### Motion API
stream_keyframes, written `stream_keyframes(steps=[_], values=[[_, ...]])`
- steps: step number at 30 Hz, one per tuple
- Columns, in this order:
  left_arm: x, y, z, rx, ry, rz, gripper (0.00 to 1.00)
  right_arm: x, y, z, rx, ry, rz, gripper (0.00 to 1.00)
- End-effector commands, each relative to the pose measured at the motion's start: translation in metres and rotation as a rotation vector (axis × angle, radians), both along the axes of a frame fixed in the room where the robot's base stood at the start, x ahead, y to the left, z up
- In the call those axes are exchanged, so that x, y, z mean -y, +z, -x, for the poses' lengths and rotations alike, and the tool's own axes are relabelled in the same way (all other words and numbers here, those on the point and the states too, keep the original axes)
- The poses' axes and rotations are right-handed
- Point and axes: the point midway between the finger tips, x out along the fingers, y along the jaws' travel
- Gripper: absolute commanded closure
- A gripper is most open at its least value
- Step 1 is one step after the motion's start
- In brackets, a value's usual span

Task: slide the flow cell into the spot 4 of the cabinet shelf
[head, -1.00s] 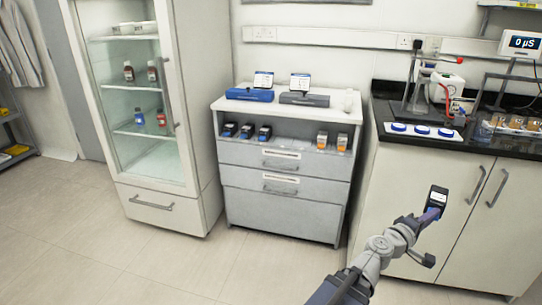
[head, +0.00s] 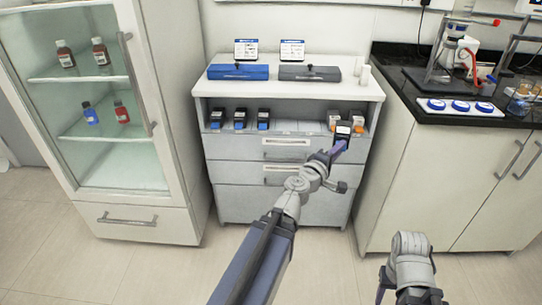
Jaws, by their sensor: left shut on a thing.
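The flow cell (head: 343,131) is a small black block with a white label. My left gripper (head: 338,148) is shut on it and holds it in front of the right part of the cabinet shelf, tilted up. The cabinet shelf (head: 285,128) is the open bay under the cabinet's white top. Three black blocks with blue fronts stand in its left half, and orange-fronted blocks (head: 358,117) stand at its right, partly hidden behind the flow cell. The shelf's middle is bare. Part of my right arm shows at the bottom right, but its gripper does not show.
A blue case (head: 238,72) and a grey case (head: 309,73) lie on the cabinet top, each with a sign behind. A glass-door cabinet (head: 110,150) stands at the left. A black counter (head: 480,112) with lab equipment stands at the right.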

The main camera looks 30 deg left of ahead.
Motion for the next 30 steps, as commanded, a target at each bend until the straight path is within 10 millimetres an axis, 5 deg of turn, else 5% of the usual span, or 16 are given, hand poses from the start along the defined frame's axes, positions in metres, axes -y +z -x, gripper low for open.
stream_keyframes(steps=[9,15,30], values=[[-0.092,-0.069,0.015,0.001,0.129,-0.001,1.00,0.001,-0.069,-0.001,0.003,0.006,0.004,0.50],[-0.142,-0.097,0.029,0.001,0.200,-0.001,1.00,0.001,-0.097,-0.001,0.004,0.010,0.005,0.50],[-0.158,-0.101,0.035,0.001,0.223,-0.002,1.00,0.002,-0.101,-0.001,0.004,0.011,0.006,0.50]])
